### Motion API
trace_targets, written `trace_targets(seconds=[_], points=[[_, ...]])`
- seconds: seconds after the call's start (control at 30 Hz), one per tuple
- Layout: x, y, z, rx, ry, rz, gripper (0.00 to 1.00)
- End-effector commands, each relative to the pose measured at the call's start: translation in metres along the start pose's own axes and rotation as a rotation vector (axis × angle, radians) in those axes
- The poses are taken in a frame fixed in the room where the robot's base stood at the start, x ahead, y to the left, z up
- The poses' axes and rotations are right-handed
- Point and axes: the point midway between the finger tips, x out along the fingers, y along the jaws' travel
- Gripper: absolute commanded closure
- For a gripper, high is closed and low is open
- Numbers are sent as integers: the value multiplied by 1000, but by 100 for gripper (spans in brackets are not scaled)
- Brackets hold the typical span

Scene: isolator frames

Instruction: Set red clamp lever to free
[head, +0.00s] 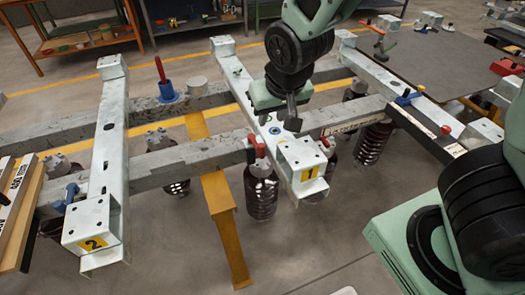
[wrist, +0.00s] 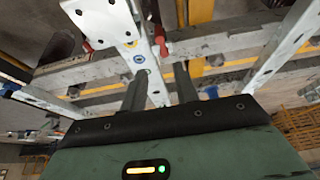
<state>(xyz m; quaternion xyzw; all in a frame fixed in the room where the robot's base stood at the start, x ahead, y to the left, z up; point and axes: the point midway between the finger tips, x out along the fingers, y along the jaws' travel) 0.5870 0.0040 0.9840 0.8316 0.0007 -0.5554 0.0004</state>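My gripper (head: 291,118) hangs over the grey-white crossbar (head: 236,72) marked 1. In the wrist view my gripper (wrist: 162,70) has its two dark fingers apart with nothing held between them. Two small red levers are near the numbered end of this bar: one left of it (head: 256,144) and one on its right side (head: 325,141). In the wrist view, red parts show at the left (wrist: 87,44) and just beyond the fingertips (wrist: 161,46). The fingers appear apart from both. I cannot tell which red lever is the task's, or its exact setting.
A taller red handle (head: 160,70) stands in a blue base on the rear beam. Blue clamps sit on the left bar (head: 71,196) and right bar (head: 408,98). Dark springs (head: 262,196) hang below the beams. A yellow bracket (head: 224,226) slants to the floor.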

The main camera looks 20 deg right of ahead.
Motion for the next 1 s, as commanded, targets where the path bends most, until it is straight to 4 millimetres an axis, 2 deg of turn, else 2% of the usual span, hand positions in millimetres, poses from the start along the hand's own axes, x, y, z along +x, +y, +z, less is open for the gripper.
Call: trace_targets(seconds=[0.17,0.8,1.0], points=[[17,2,1,5,1,4,70],[136,2,1,2,-4,4,70],[162,1,0,2,-2,2,70]])
